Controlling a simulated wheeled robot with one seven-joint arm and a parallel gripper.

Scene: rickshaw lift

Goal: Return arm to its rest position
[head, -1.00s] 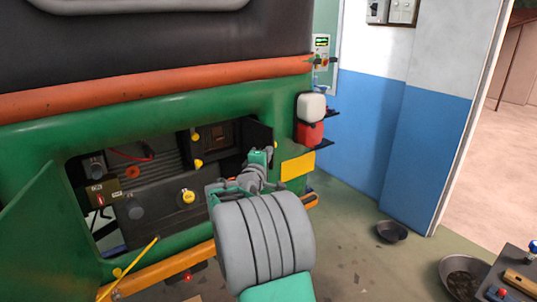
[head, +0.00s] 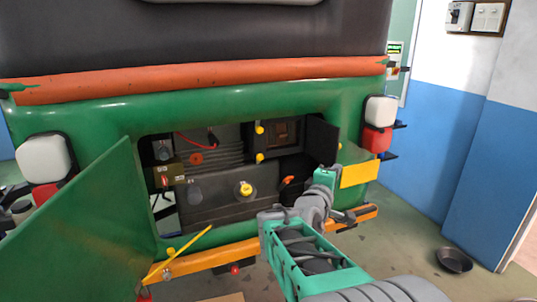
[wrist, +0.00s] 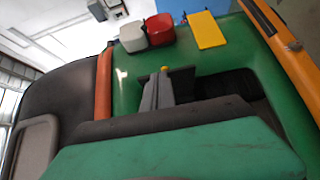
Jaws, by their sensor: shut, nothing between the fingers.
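My arm (head: 312,255) reaches up from the bottom right of the head view, bent, in front of the rickshaw's rear. Its far end is beside the lower right of the open engine bay (head: 235,220), apart from the yellow cap (head: 245,189) as far as I can see. In the wrist view my gripper (wrist: 160,80) is shut and empty, its grey fingers together above the green and black housing. Its fingers are hard to make out in the head view. The green rickshaw (head: 90,120) fills most of the head view.
The bay's green door (head: 85,215) hangs open at left, with a yellow rod (head: 190,248) near it. An orange bumper (head: 205,263) runs below the bay. A dark bowl (head: 454,260) lies on the floor at right, by the blue and white wall (head: 425,130).

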